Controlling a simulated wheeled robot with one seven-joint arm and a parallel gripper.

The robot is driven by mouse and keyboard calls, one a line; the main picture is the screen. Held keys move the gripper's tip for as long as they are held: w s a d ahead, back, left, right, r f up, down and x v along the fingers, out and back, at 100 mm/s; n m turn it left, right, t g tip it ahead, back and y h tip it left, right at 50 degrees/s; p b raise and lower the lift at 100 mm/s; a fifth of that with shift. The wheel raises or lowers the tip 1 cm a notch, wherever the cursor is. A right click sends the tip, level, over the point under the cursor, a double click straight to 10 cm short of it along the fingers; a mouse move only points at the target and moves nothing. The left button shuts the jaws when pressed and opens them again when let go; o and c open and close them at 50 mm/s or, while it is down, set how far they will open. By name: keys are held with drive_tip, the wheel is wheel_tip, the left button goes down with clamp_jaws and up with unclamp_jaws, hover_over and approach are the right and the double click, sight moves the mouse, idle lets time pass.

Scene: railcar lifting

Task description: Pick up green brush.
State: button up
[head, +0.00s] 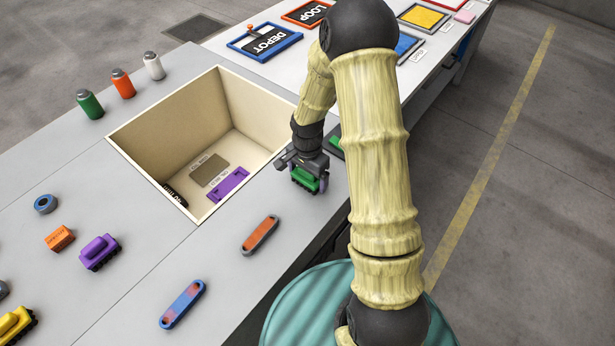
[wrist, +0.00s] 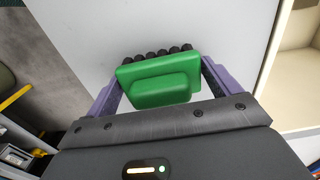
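The green brush (head: 306,181) is at the table's near right edge, beside the sunken bin. In the wrist view the brush (wrist: 158,82) shows its green block and raised grip, with a row of black bristle tufts along the far side. My gripper (head: 306,168) is over the brush from above. In the wrist view the two purple fingers (wrist: 161,80) stand on either side of the brush, very close to its ends. I cannot tell whether they press on it or whether the brush is touching the tabletop.
The open sunken bin (head: 128,150) lies left of my gripper, with a purple piece (head: 229,184) inside. Green, orange and white bottles (head: 122,83) stand behind it. An orange bar (head: 260,235) and a blue-orange bar (head: 183,304) lie in front. The DEPOT tray (head: 236,46) is farther back.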

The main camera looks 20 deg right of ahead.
drive_tip(key=c, duration=0.7)
drive_tip(key=shift+r, duration=0.1)
wheel_tip(320, 180, up, 10)
drive_tip(key=shift+f, duration=0.1)
drive_tip(key=o, duration=0.6)
drive_tip(key=c, duration=0.4)
drive_tip(key=shift+o, duration=0.2)
